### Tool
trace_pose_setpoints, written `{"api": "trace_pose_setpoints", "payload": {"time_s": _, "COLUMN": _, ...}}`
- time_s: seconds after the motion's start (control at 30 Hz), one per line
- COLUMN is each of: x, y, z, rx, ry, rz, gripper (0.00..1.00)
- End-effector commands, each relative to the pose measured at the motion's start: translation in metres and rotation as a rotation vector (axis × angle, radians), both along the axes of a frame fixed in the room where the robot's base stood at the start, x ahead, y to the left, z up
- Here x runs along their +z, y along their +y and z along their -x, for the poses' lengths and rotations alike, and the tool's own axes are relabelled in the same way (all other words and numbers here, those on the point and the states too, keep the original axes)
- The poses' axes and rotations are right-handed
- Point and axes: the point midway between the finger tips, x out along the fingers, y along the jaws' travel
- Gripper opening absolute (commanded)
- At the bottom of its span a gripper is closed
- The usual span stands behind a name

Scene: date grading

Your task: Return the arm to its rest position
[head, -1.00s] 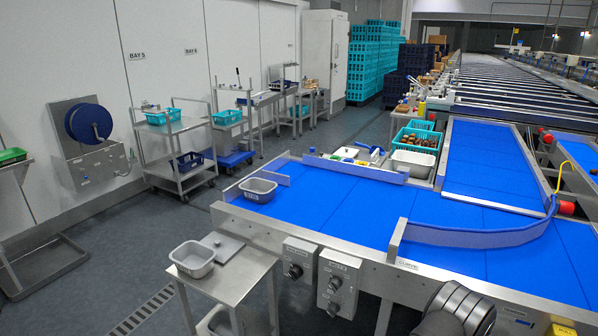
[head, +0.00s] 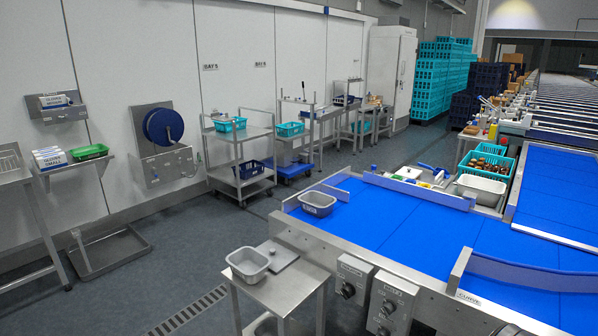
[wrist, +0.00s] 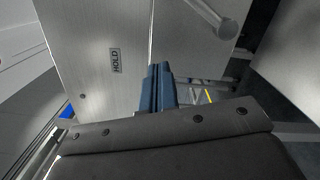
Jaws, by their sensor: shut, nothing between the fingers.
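My gripper (wrist: 158,70) shows in the wrist view, with its two dark blue fingers together and nothing held between them. The dark grey gripper body fills the bottom of that view. The fingers stand in front of a pale metal panel (wrist: 90,55) with a HOLD label (wrist: 115,60); I cannot tell the gap between them. In the head view my gripper does not show.
In the head view, a blue belt table (head: 395,225) stands right of centre with a grey tub (head: 318,203) on it. A small steel stand (head: 288,288) carries another grey tub (head: 247,264). Grey floor (head: 170,270) is open to the left. A metal bar end (wrist: 226,28) shows in the wrist view.

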Motion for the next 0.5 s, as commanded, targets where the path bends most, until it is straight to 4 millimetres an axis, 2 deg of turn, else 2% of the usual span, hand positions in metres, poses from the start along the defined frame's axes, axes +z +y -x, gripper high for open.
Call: {"api": "trace_pose_setpoints", "payload": {"time_s": 0.5, "x": 0.015, "y": -0.012, "z": 0.015, "rx": 0.0, "ry": -0.217, "rz": -0.217, "gripper": 0.0}}
